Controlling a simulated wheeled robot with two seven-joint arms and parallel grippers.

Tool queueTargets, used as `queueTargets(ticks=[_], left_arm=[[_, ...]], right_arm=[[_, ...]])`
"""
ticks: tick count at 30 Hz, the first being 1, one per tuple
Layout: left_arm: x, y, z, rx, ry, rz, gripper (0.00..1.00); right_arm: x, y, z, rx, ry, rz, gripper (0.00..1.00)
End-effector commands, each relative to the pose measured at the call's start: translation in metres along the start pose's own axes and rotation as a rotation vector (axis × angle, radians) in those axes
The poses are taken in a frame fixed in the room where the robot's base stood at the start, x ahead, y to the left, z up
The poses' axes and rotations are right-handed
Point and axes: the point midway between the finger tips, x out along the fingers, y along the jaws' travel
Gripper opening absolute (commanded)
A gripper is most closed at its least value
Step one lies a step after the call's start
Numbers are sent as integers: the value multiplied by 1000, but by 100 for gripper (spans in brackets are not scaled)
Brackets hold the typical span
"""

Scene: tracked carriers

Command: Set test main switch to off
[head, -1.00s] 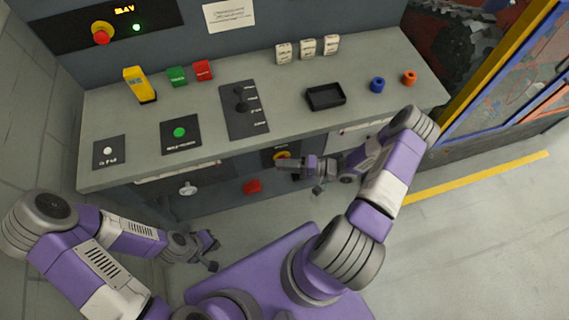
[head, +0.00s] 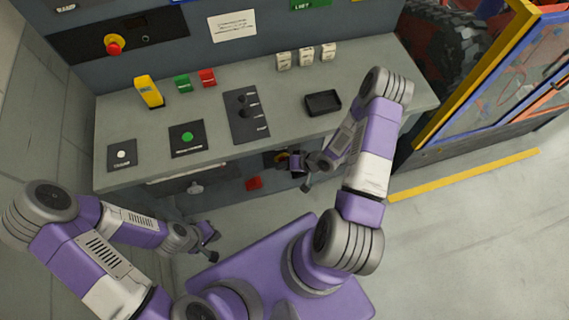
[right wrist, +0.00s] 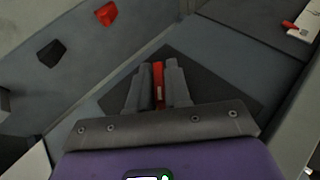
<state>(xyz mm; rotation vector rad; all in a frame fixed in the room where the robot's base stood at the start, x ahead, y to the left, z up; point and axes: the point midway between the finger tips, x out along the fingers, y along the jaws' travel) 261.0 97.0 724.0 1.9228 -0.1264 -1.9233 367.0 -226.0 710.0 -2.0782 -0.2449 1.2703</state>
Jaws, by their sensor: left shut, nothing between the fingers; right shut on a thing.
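The right gripper is shut on this handle, and the fingers are turned at an angle to the plate's edges. The handle's markings cannot be read. My left gripper (head: 212,245) is shut and empty, low at the left, away from the desk.
A desk (head: 300,125) carries a lever panel (head: 245,112), a green button (head: 187,138), a black tray (head: 323,103) and several small blocks. A red emergency button (head: 114,44) is on the wall panel. A red piece (head: 254,183) is on the front face. Floor at right is clear.

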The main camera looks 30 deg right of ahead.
Motion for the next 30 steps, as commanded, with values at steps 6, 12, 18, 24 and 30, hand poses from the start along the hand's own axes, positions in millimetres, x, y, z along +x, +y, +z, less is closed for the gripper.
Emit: queueTargets(ticks=[6,12,18,24,30], left_arm=[[3,-1,0,0,0,0,0],[8,-3,0,0,0,0,0],[11,-4,0,0,0,0,0],[12,-4,0,0,0,0,0],[12,-4,0,0,0,0,0]], right_arm=[[1,-2,-1,-71,0,154,0],[2,-2,0,-134,0,297,0],[2,-2,-1,-189,2,428,0],[1,-2,-1,-231,5,535,0],[1,-1,-2,-255,6,601,0]])
